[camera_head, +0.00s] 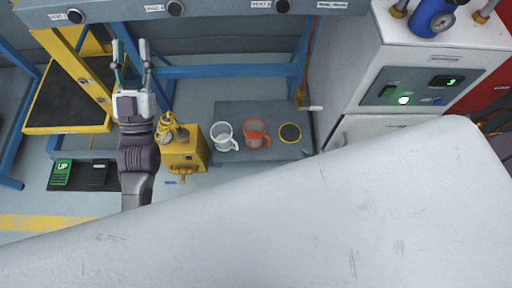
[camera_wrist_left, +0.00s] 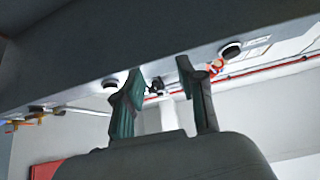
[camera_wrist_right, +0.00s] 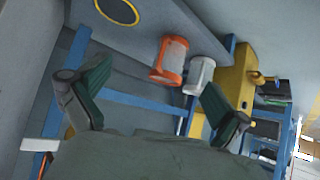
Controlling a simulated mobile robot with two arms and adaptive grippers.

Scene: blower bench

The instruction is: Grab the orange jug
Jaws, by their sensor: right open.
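The orange jug (camera_head: 256,133) stands on a grey platform (camera_head: 240,107) in the head view, between a white jug (camera_head: 224,136) and a yellow-rimmed dark disc (camera_head: 290,133). In the right wrist view the orange jug (camera_wrist_right: 170,60) appears tilted, beyond the fingers and between them, with the white jug (camera_wrist_right: 199,75) beside it. My right gripper (camera_wrist_right: 157,80) is open, empty and apart from the jug; it does not show in the head view. My left gripper (camera_head: 130,45) is open and empty, up and left of the jugs. Its fingers (camera_wrist_left: 160,75) are near a grey beam.
A yellow box (camera_head: 185,152) stands left of the jugs. Blue frame legs (camera_head: 225,71) and a grey beam with labels (camera_head: 215,10) are behind. A pale cabinet (camera_head: 415,60) is at the right. A large pale surface fills the lower head view.

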